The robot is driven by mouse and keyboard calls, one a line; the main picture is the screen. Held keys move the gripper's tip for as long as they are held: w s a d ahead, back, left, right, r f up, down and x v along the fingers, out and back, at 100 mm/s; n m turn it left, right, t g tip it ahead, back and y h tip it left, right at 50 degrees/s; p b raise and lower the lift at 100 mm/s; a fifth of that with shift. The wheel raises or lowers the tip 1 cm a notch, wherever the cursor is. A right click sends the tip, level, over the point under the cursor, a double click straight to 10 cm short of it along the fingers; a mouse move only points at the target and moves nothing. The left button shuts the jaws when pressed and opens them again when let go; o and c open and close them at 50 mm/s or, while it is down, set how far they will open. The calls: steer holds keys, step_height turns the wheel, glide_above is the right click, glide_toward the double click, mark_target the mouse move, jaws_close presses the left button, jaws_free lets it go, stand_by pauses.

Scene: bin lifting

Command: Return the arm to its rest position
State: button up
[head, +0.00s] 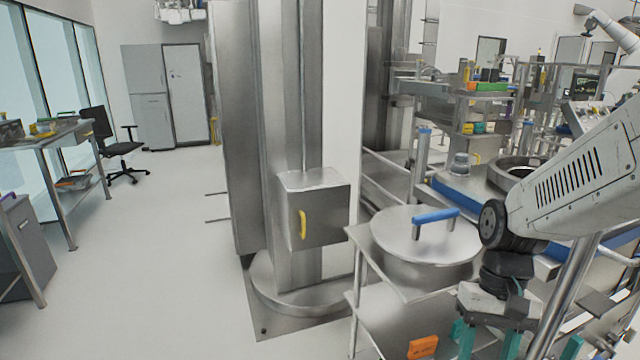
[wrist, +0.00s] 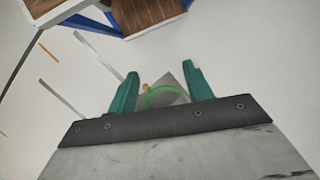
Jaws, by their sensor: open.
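My arm enters the head view from the right edge and bends down at its dark wrist joint. My gripper (head: 490,338) hangs at the bottom right with its teal fingers pointing down. It is beside and in front of the steel drum lid with a blue handle (head: 436,215). In the wrist view my gripper (wrist: 161,80) is open, its two teal fingers apart with nothing held between them. Behind the gap, a small grey item with a green arc (wrist: 165,96) shows farther off; I cannot tell what it is.
A steel column (head: 290,120) with a box with a yellow handle (head: 319,215) stands left of the drum. A steel bench with a blue edge (head: 470,198) lies close behind my arm. An orange tag (head: 423,347) is low near the gripper. Open floor (head: 150,240) is at left.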

steer(key=s+r+n+t+h, duration=0.1)
steer(key=s+r+t, duration=0.4)
steer(key=s+r, duration=0.5)
steer(key=shift+s+r+n, duration=0.15)
steer(key=shift+r+n, duration=0.15)
steer(key=shift+r, duration=0.75)
